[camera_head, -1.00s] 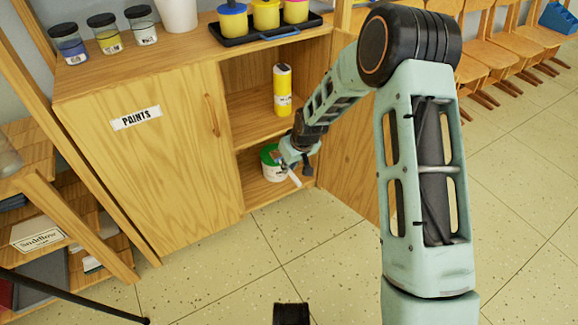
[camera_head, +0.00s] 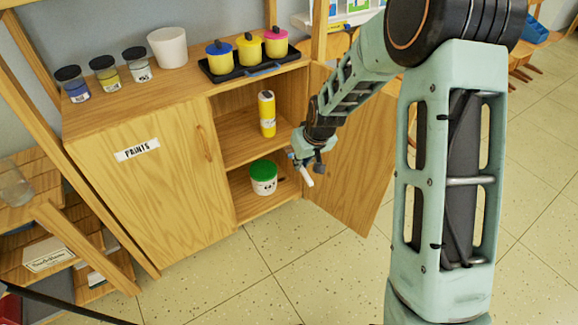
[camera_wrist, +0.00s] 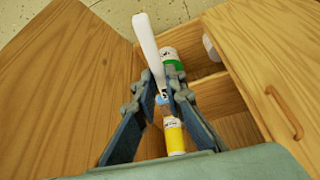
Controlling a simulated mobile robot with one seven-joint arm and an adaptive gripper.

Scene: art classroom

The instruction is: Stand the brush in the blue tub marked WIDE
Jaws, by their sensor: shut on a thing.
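My gripper (camera_head: 304,166) is just outside the open cupboard, to the right of its lower shelf. It is shut on a slim white thing (camera_head: 307,178), which I take to be the brush. In the wrist view the brush (camera_wrist: 148,45) sticks up and away between the fingertips (camera_wrist: 162,97), tilted, with a small blue part near the jaws. Its far end is clear of anything. A blue tub-like thing (camera_head: 535,29) shows at the upper right by the chairs, partly behind my arm. I cannot read any WIDE mark.
The cupboard marked PAINTS (camera_head: 150,190) has its right door (camera_head: 352,165) open. Inside are a yellow bottle (camera_head: 267,115) and a green-lidded white tub (camera_head: 263,178). On top stand jars, a white pot (camera_head: 168,48) and a black tray (camera_head: 215,76) with lidded pots. The front floor is clear.

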